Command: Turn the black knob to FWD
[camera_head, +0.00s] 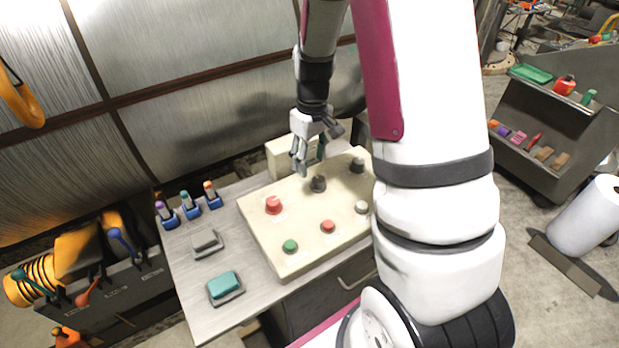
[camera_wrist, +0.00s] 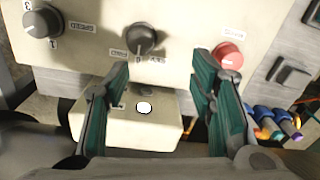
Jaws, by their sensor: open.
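A cream control panel (camera_head: 300,226) on the bench carries two black knobs. The middle black knob (camera_head: 318,183) shows in the wrist view (camera_wrist: 140,38) with small labels around it, too blurred to read surely. The other black knob (camera_head: 357,165) shows at the wrist view's upper left (camera_wrist: 42,22), with number marks beside it. My gripper (camera_head: 306,160) hangs just above the panel's back part, near the middle knob. In the wrist view its two green-padded fingers (camera_wrist: 160,70) are spread and empty, with the middle knob beyond their tips, apart from them.
A red mushroom button (camera_wrist: 228,57) stands beside the middle knob. Green (camera_head: 290,246), red (camera_head: 327,226) and white (camera_head: 361,207) buttons lie towards the panel's front. A cream box (camera_wrist: 125,122) with a white disc adjoins the panel's back edge. Small trays stand on the bench at left.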

